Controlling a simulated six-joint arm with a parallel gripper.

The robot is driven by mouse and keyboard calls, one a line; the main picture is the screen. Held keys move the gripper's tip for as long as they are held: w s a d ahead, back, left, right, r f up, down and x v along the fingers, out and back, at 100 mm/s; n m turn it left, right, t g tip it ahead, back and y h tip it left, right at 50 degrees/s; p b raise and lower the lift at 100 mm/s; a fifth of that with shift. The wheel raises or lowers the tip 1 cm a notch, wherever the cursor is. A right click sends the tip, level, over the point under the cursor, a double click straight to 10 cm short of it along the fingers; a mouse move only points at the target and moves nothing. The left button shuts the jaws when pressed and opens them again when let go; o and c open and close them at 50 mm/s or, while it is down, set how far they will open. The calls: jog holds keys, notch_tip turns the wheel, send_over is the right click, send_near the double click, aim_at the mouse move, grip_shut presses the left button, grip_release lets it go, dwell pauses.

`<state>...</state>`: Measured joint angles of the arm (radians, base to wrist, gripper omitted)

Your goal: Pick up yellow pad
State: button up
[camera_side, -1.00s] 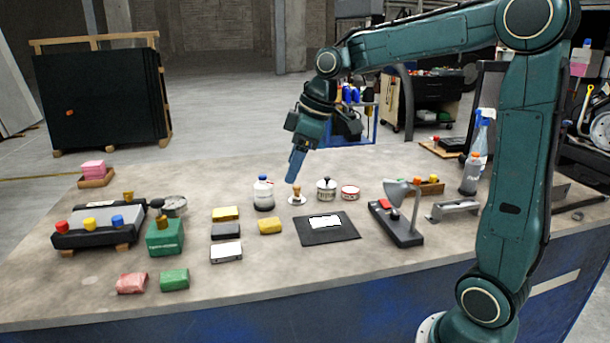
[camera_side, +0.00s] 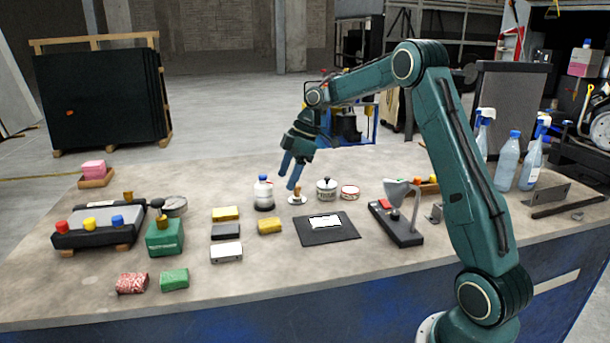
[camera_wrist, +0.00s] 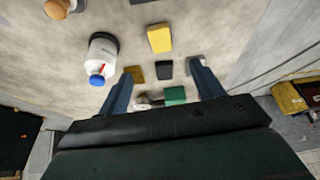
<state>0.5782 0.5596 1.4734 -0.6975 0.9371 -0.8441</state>
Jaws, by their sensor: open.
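Two small yellow blocks lie flat on the bench; I cannot tell which is the pad. One (camera_side: 270,226) lies alone to the right; the other (camera_side: 226,213) is at the far end of a short column. The wrist view shows the nearer, larger yellow block (camera_wrist: 160,38) and the other, smaller one (camera_wrist: 134,75). My gripper (camera_side: 287,182) is open and empty, above the bench, behind and slightly right of the lone yellow block. In the wrist view its two fingers (camera_wrist: 162,68) stand wide apart.
A white bottle (camera_side: 264,194) and a wooden-handled stamp (camera_side: 297,196) stand near my gripper. A dark grey block (camera_side: 226,231) and a white one (camera_side: 227,252) are left of the lone yellow block. A dark mat (camera_side: 328,238) is right of it.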

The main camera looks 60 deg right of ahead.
send_over(269, 222)
jog(key=s+d, duration=0.2)
jog(key=shift+w+f, duration=0.2)
jog(key=shift+f, duration=3.8)
jog(key=shift+f, duration=0.1)
jog(key=shift+x, duration=2.5)
jog(key=shift+a, duration=0.1)
jog(key=c, duration=1)
